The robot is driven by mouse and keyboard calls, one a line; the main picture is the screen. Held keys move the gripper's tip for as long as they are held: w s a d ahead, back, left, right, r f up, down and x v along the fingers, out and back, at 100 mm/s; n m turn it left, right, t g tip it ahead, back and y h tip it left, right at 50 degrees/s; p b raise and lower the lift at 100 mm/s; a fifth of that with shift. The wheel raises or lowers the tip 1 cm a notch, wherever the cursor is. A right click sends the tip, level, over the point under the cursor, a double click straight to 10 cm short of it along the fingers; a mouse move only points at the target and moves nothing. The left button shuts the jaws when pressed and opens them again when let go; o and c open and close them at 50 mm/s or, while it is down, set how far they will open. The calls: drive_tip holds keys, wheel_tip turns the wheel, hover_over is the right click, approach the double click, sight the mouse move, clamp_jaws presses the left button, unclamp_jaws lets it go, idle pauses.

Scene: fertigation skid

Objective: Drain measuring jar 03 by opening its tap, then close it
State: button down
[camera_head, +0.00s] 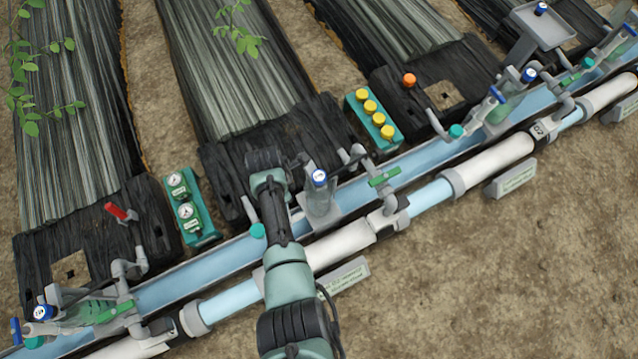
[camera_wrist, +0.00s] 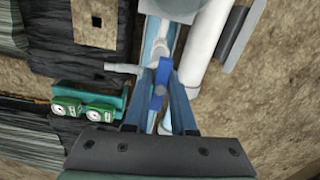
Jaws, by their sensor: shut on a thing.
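In the wrist view, my gripper (camera_wrist: 163,88) is shut on a blue tap handle (camera_wrist: 160,76), with one teal finger on either side of it. In the head view, my arm hides the gripper and this tap. The measuring jar (camera_head: 318,200), clear with a blue-topped part above it, stands just right of my arm in the head view. I cannot read a number on it. Whether the tap stands open or closed, and the liquid level, cannot be told.
A green two-gauge box (camera_head: 190,208) stands left of my arm; it also shows in the wrist view (camera_wrist: 90,98). A long white pipe (camera_head: 340,245) and a light blue channel (camera_head: 205,265) run diagonally past. Other jars stand lower left (camera_head: 88,312) and right (camera_head: 500,105). Bare soil lies lower right.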

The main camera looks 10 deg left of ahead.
drive_tip(key=shift+s+a+f, duration=0.1)
drive_tip(key=shift+s, duration=0.2)
drive_tip(key=m, duration=0.5)
drive_tip(key=shift+p, duration=0.3)
drive_tip(key=m, duration=1)
drive_tip(key=shift+p, duration=0.35)
drive_tip(key=m, duration=0.4)
drive_tip(key=c, duration=0.7)
unclamp_jaws()
drive_tip(key=shift+w, duration=0.2)
wheel_tip(320, 180, up, 10)
drive_tip(key=p, duration=1)
drive_tip(key=shift+r, duration=0.25)
drive_tip(key=shift+f, duration=0.15)
